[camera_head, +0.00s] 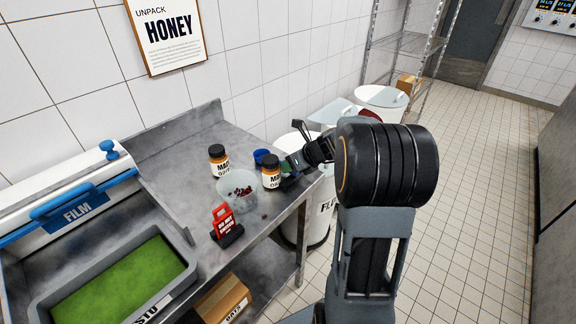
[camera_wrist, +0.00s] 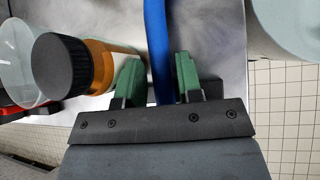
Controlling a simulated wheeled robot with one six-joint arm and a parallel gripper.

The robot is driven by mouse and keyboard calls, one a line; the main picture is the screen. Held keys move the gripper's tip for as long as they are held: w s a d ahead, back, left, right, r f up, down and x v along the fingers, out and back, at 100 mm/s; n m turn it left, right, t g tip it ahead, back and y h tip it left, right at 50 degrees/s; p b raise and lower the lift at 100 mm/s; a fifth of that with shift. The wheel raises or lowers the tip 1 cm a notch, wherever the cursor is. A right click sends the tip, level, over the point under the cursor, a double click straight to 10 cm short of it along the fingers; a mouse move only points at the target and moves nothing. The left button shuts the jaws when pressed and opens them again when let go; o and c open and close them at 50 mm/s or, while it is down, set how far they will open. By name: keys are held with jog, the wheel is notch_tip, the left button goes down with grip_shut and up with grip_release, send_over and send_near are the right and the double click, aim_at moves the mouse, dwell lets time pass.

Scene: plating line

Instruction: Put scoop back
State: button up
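The blue scoop (camera_head: 261,155) shows in the head view on the metal bench, behind an orange jar with a black lid (camera_head: 271,176). Its long blue handle (camera_wrist: 157,50) runs up the middle of the wrist view. My gripper (camera_head: 287,170) is low at the bench's right end, just right of that jar. In the wrist view its green fingers (camera_wrist: 160,75) stand on both sides of the handle. Narrow gaps seem to show beside the handle, so the gripper looks open around it. The jar (camera_wrist: 85,65) lies close to the left finger.
A second jar (camera_head: 218,161), a clear tub with dark red bits (camera_head: 226,192) and a red sign (camera_head: 226,223) stand on the bench. White bins (camera_head: 382,97) with clear lids line the wall beyond the bench. A film dispenser (camera_head: 75,212) and a green-filled tray (camera_head: 183,277) are left.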

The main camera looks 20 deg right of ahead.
jog(key=v, duration=1)
jog(key=s+a+f+n+g+h, duration=0.1)
jog(key=s+a+n, duration=0.6)
jog(key=n, duration=0.9)
jog(key=s+a+f+n+g+h, duration=0.2)
jog(key=s+a+n, duration=0.6)
jog(key=n, duration=0.8)
jog(key=shift+a+g+h+p, duration=0.2)
jog(key=shift+g+h+p, duration=0.3)
jog(key=shift+h, duration=0.6)
jog(key=shift+s, duration=0.15)
notch_tip(320, 180, up, 4)
jog(key=p, duration=0.2)
jog(key=shift+s+f+p, duration=0.1)
jog(key=shift+f+p, duration=0.1)
jog(key=shift+p, duration=0.15)
